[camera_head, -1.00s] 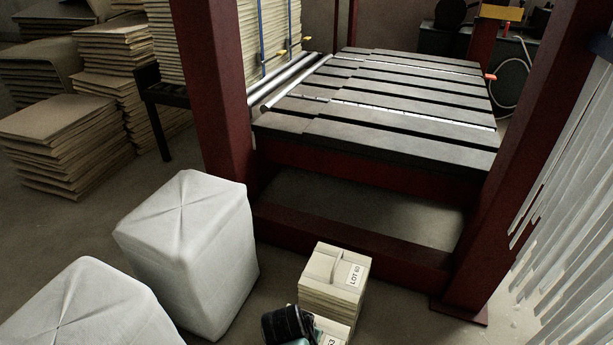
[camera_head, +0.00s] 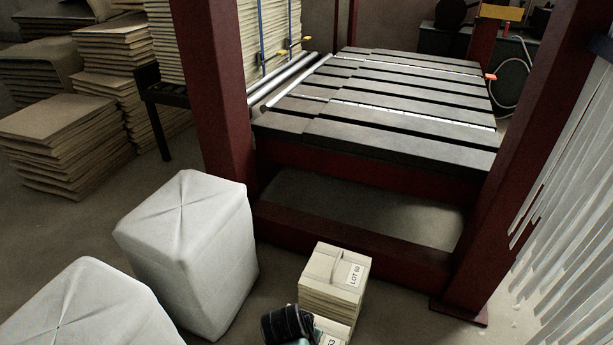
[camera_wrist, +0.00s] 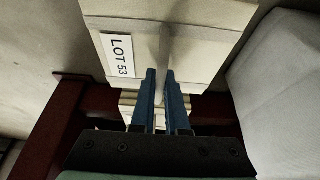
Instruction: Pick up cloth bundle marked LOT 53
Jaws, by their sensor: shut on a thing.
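The cream cloth bundle marked LOT 53 (camera_wrist: 205,55) fills the upper middle of the wrist view. Its white label (camera_wrist: 118,55) faces me, left of a raised strap fold running down its top. My gripper (camera_wrist: 160,73) has its two blue fingers close together on that fold, shut on it. In the head view my gripper (camera_head: 288,325) is a dark shape at the bottom edge. It covers part of the bundle (camera_head: 333,328), and the frame cuts off the rest. I cannot tell whether the bundle is clear of what is under it.
Another labelled bundle stack, seemingly LOT 60 (camera_head: 335,275), stands directly behind. Two grey wrapped blocks (camera_head: 190,250) (camera_head: 85,310) stand to the left. A dark red frame (camera_head: 350,240) with a slatted bed rises behind. Pale strips hang at the right.

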